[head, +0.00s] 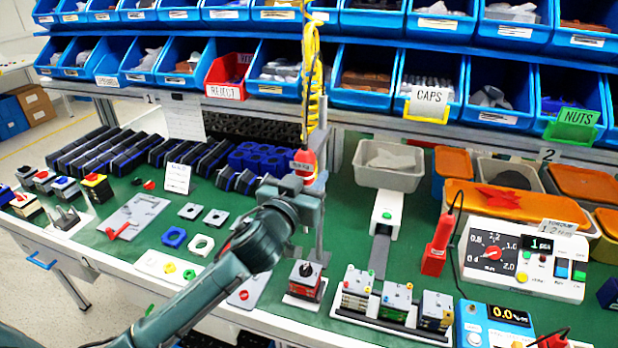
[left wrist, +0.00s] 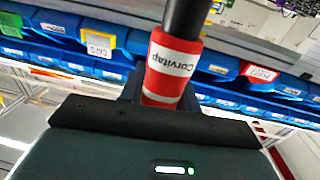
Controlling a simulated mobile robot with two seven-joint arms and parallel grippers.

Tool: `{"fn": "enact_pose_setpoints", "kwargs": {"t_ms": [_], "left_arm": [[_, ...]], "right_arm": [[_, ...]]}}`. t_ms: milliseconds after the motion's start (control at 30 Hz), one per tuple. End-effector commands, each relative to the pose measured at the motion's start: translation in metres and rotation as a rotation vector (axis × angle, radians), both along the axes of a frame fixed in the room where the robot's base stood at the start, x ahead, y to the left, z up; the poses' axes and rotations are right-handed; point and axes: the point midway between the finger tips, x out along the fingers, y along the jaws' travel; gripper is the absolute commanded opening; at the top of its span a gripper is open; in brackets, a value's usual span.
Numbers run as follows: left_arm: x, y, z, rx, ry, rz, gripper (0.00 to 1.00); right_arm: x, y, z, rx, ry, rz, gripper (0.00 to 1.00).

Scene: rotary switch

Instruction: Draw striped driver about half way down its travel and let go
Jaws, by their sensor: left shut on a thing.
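The driver (head: 305,163) hangs upright on a yellow coiled cord (head: 312,75) above the middle of the bench. Its body is red with a white band and label. In the left wrist view the driver (left wrist: 170,75) shows a red sleeve, a white label and a black upper part. My left gripper (head: 300,184) reaches up from the front and is shut on the driver's lower body. The fingertips and the driver's lower end are mostly hidden by the gripper. My right gripper is not in view.
Below stands a small red-and-black switch unit (head: 305,280) on a white base. A fixture with several switch blocks (head: 392,308) is to its right. Blue parts bins (head: 375,75) line the shelves behind. A torque tester (head: 522,258) and red tool (head: 437,245) stand at right.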

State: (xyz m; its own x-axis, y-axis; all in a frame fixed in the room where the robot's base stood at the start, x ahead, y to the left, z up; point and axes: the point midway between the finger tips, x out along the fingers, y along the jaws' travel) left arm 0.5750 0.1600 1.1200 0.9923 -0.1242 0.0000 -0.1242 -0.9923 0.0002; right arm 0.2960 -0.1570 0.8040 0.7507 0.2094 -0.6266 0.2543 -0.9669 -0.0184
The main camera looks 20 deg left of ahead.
Motion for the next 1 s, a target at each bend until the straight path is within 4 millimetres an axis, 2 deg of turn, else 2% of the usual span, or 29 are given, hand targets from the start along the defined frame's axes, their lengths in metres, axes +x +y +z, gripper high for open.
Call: {"fn": "enact_pose_setpoints", "kwargs": {"t_ms": [133, 267, 433, 633, 833, 867, 1000], "left_arm": [[0.000, 0.000, -0.007, -0.001, 0.002, 0.000, 0.00], [0.000, 0.000, -0.031, -0.004, 0.003, 0.000, 0.00], [0.000, 0.000, -0.057, -0.003, 0.002, 0.000, 0.00], [0.000, 0.000, -0.061, 0.000, 0.001, 0.000, 0.00], [0.000, 0.000, -0.061, 0.000, 0.001, 0.000, 0.00], [0.000, 0.000, -0.061, 0.000, 0.001, 0.000, 0.34], [0.000, 0.000, -0.060, 0.000, 0.001, 0.000, 0.46]], "right_arm": [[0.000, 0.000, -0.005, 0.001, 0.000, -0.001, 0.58], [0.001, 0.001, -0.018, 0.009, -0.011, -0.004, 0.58], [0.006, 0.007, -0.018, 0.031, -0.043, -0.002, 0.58], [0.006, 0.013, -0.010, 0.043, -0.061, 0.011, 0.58], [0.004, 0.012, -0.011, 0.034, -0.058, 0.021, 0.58], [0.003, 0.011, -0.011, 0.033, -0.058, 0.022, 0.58], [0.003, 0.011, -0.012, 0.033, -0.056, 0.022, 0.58]]}}
